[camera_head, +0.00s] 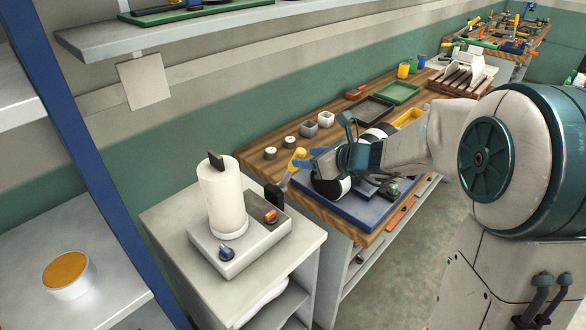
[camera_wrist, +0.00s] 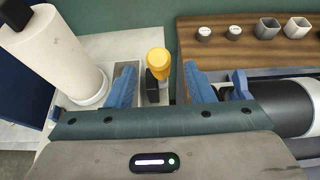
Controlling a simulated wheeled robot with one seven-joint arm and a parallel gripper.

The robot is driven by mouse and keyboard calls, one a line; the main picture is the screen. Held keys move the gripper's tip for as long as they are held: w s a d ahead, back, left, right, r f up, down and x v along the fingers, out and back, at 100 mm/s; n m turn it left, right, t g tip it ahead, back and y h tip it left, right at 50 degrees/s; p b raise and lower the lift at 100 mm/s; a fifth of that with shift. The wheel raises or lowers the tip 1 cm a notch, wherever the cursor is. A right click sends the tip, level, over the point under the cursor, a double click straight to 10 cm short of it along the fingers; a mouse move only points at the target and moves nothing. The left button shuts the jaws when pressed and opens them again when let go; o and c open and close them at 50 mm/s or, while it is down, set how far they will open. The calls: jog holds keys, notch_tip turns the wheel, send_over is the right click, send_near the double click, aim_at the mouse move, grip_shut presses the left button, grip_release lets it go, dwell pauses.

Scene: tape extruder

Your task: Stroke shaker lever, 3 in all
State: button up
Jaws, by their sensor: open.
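My gripper (camera_head: 306,162) is open and right beside the lever in the head view. In the wrist view the fingers (camera_wrist: 163,82) stand apart, one on each side of the knob, with gaps showing. I cannot tell whether either finger touches it. The lever's lower part is partly hidden. A blue-based machine (camera_head: 345,208) with a black and white cylinder sits beneath my gripper.
A grey cabinet (camera_head: 168,228) stands left of the bench, carrying a box with a white cylinder (camera_head: 222,197), a black upright block (camera_head: 274,197) and knobs. Small cups (camera_head: 309,129) and trays (camera_head: 398,92) line the bench's back. A shelf (camera_head: 175,30) hangs above.

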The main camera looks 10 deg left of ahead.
jog(key=shift+p+v, duration=0.65)
jog(key=shift+v, duration=1.65)
jog(key=v, duration=1.4)
jog(key=s+a+f+n+g+h+p, duration=0.2)
jog(key=s+f+n+g+h, duration=0.15)
jog(key=s+n, duration=0.65)
jog(key=s+d+f+n+g+h, duration=0.1)
jog(key=s+d+f+n+h, duration=0.2)
jog(key=n, duration=1.2)
jog(key=s+d+h, duration=0.2)
jog(key=s+h, duration=0.1)
jog(key=shift+d+g+h, duration=0.35)
jog(key=shift+d, duration=0.05)
